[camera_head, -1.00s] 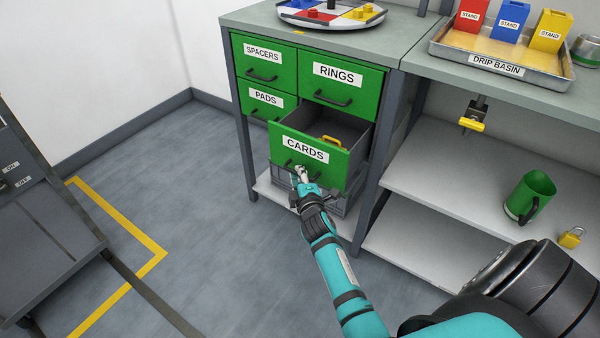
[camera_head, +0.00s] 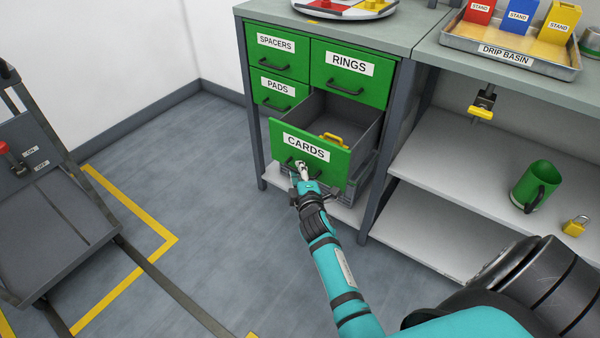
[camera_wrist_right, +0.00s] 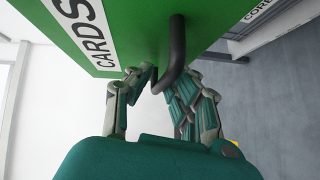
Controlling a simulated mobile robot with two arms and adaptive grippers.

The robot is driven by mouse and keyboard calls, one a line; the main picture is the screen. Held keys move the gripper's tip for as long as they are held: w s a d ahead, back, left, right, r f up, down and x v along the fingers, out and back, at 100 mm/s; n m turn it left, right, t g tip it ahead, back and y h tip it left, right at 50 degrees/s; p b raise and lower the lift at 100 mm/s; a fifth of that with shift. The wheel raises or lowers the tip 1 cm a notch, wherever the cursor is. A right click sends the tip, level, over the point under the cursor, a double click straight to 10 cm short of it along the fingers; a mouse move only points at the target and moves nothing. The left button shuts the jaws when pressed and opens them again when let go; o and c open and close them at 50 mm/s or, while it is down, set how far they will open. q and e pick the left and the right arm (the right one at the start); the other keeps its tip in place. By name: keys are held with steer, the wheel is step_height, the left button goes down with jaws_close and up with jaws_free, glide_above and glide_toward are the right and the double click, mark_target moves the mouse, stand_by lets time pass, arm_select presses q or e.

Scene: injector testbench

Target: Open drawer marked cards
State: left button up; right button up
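The green drawer marked CARDS (camera_head: 322,158) is pulled well out of the cabinet, and its grey inside shows from above. A yellow object (camera_head: 332,138) lies in it, partly hidden by the drawer front. My right gripper (camera_head: 302,172) is at the black handle on the drawer front. In the right wrist view, the handle (camera_wrist_right: 176,45) passes between the fingers of the gripper (camera_wrist_right: 165,82), which are closed in on it. The CARDS label (camera_wrist_right: 84,28) shows there at the upper left. My left gripper is not in view.
Shut drawers SPACERS (camera_head: 277,50), PADS (camera_head: 281,92) and RINGS (camera_head: 350,72) surround the open one. A grey crate (camera_head: 357,185) stands below it. At right are shelves with a green mug (camera_head: 534,186) and a padlock (camera_head: 575,226). The floor to the left is clear up to a cart (camera_head: 60,200).

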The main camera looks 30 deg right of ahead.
steer(key=shift+o, duration=0.9)
steer(key=shift+s+f, duration=0.1)
steer(key=shift+f, duration=0.05)
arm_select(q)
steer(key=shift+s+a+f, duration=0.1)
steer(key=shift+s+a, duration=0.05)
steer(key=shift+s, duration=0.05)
arm_select(e)
steer(key=v, duration=0.7)
steer(key=shift+s, duration=0.2)
